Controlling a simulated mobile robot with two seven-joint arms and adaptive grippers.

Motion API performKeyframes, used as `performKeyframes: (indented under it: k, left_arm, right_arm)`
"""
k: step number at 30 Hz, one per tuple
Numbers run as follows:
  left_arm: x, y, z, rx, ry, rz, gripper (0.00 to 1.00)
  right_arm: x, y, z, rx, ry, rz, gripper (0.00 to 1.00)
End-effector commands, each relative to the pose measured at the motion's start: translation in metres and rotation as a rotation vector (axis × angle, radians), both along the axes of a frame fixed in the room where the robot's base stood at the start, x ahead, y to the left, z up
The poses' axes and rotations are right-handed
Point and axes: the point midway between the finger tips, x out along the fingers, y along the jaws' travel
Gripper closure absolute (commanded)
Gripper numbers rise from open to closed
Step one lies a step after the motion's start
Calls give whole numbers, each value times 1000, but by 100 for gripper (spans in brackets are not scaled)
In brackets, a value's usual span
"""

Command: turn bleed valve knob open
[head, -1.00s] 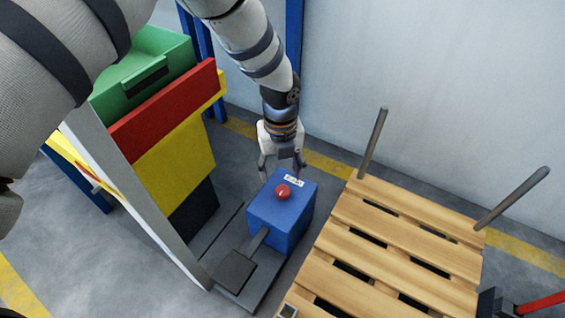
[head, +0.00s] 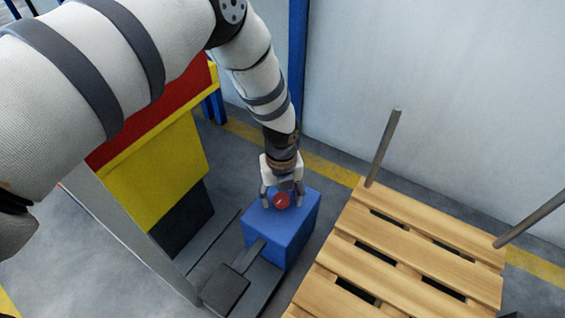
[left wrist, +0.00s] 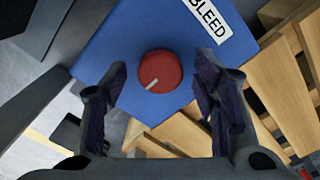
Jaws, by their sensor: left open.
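The red bleed valve knob (head: 281,201) sits on top of a blue box (head: 290,235). In the left wrist view the round knob (left wrist: 160,70) shows a pale line pointing to its lower left, and a white BLEED label (left wrist: 218,22) lies beside it on the blue face (left wrist: 120,45). My left gripper (head: 281,204) is open over the box, with its fingers on either side of the knob in the head view. In the left wrist view its two fingers (left wrist: 160,100) stand apart, with the knob between and just beyond their tips. I see no contact. My right gripper is not in view.
A wooden pallet (head: 400,250) with upright grey posts (head: 384,145) stands right of the box. A dark pedal (head: 225,290) lies in front of it. A yellow and red stand (head: 160,170) is at left. Blue uprights and a pale wall are behind.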

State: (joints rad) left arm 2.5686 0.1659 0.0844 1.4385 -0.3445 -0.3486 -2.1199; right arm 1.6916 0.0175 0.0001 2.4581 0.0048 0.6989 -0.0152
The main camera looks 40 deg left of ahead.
Motion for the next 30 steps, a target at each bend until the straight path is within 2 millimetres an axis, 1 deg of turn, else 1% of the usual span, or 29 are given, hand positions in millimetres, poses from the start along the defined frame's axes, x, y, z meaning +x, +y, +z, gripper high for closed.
performKeyframes:
  k: [3,5,6,8,9,10,20,26,30]
  left_arm:
    - [0,0,1,-1,-1,0,45]
    - [0,0,1,-1,-1,0,59]
    - [0,0,1,-1,-1,0,68]
    - [0,0,1,-1,-1,0,82]
    - [0,0,1,-1,-1,0,91]
    - [0,0,1,-1,-1,0,94]
    - [0,0,1,0,-1,35,94]
    - [1,0,2,-1,-2,147,94]
    - [1,0,3,-1,-4,267,94]
  right_arm:
    - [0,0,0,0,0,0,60]
    - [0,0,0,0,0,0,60]
    - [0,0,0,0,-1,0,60]
    - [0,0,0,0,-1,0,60]
    - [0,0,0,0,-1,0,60]
    - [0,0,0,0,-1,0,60]
    - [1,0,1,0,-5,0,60]
    - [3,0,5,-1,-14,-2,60]
    - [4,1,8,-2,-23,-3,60]
